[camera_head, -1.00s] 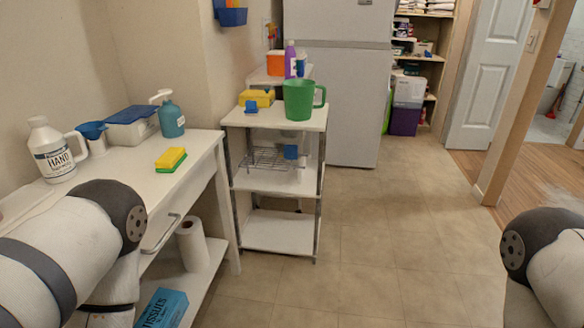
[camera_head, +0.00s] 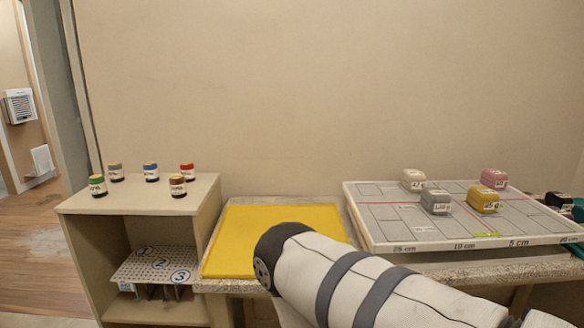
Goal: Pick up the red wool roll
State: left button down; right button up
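A small roll with a red top (camera_head: 187,171) stands upright on the light wooden cabinet (camera_head: 85,203) at left, towards the back right of its top. It has a pale label band and appears to be the red wool roll. A brown-topped roll (camera_head: 178,186) stands just in front of it, and a blue-topped roll (camera_head: 151,172) stands to its left. Neither of my grippers is in view. Only a thick white and grey link of one of my arms shows, in front of the table at lower middle.
A perforated numbered rack (camera_head: 158,268) sits inside the cabinet. A yellow mat (camera_head: 235,235) and a gridded board (camera_head: 375,213) with several small blocks lie to the right.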

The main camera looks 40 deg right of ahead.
aim_at(187, 169)
jog(key=z, duration=0.6)
jog(key=i+j+z, duration=0.25)
jog(key=j+z, duration=0.25)
jog(key=j, duration=0.2)
jog(key=i+j+z, duration=0.1)
jog(key=j+z, duration=0.15)
jog(key=j, duration=0.15)
jog(key=i+j+z, duration=0.1)
jog(key=j+z, duration=0.15)
jog(key=j, duration=0.2)
